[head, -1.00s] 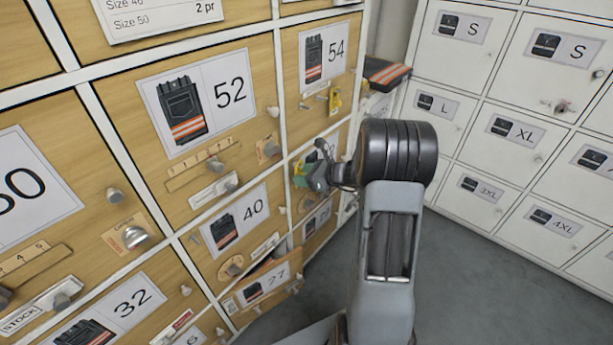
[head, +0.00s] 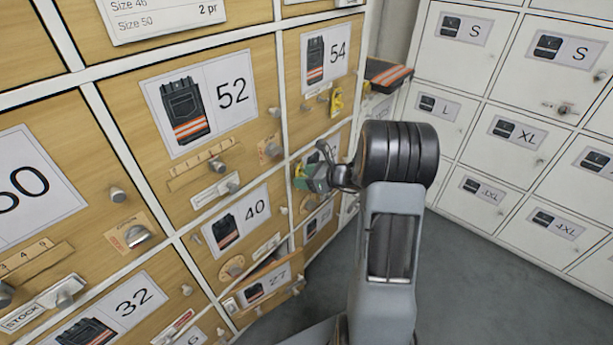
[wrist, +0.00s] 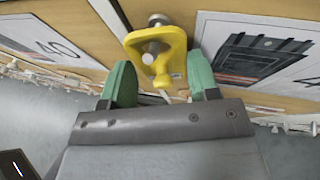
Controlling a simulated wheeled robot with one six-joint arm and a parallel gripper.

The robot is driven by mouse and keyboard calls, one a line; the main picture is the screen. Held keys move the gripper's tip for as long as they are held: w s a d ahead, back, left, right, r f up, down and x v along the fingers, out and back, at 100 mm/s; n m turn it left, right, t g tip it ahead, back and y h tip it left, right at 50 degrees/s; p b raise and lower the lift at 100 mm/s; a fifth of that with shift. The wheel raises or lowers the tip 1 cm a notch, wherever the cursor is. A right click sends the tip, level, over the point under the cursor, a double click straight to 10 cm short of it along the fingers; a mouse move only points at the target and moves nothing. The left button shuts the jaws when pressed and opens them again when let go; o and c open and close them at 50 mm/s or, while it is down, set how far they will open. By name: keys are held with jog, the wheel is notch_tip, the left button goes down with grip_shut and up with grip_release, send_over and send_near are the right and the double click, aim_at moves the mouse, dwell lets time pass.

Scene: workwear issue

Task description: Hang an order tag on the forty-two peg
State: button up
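A yellow order tag (wrist: 177,45) shows in the wrist view, with a rounded, light grey peg end (wrist: 151,49) visible through its opening. It appears to hang on that peg, against the wooden front. My gripper (wrist: 160,88) has its green fingers apart, one on each side of the tag's narrow lower end, with visible gaps. The label right of the tag (wrist: 255,55) shows trousers and a cut-off number starting with 4.
Another yellow tag (head: 336,101) is at the 54 drawer (head: 320,60). The 40 drawer (head: 240,220) is to the left, and the 27 drawer (head: 268,285) stands partly open below. White lockers (head: 500,130) are at right; grey floor (head: 480,290) is clear.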

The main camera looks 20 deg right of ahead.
jog(key=shift+w+d+r, duration=0.1)
jog(key=shift+w, duration=0.05)
dwell(0.3)
jog(key=shift+o, duration=0.3)
jog(key=shift+s+d+r+p, duration=0.25)
jog(key=shift+s+d+p, duration=0.05)
jog(key=shift+d, duration=0.1)
jog(key=p+v, duration=0.3)
jog(key=v, duration=1)
jog(key=s+a+r+n+g+h+p, duration=0.1)
jog(key=s+a+r+n+g+p, duration=0.2)
jog(key=a+r+n+p, duration=0.35)
jog(key=s+a+r+n+g+p, duration=0.2)
jog(key=a+r+n+g+p, duration=0.25)
jog(key=a+r, duration=0.35)
jog(key=s+a+r+n+h+p, duration=0.2)
jog(key=s+r+n+h+p, duration=0.2)
jog(key=r+n+p, duration=0.2)
jog(key=s+a+r+n+h+p, duration=0.2)
jog(key=s+r+n+p, duration=0.3)
jog(key=r+n, duration=0.5)
jog(key=shift+a+n+t+h+p, duration=0.35)
jog(key=shift+n+h+p, duration=0.25)
jog(key=shift+h+p, duration=0.4)
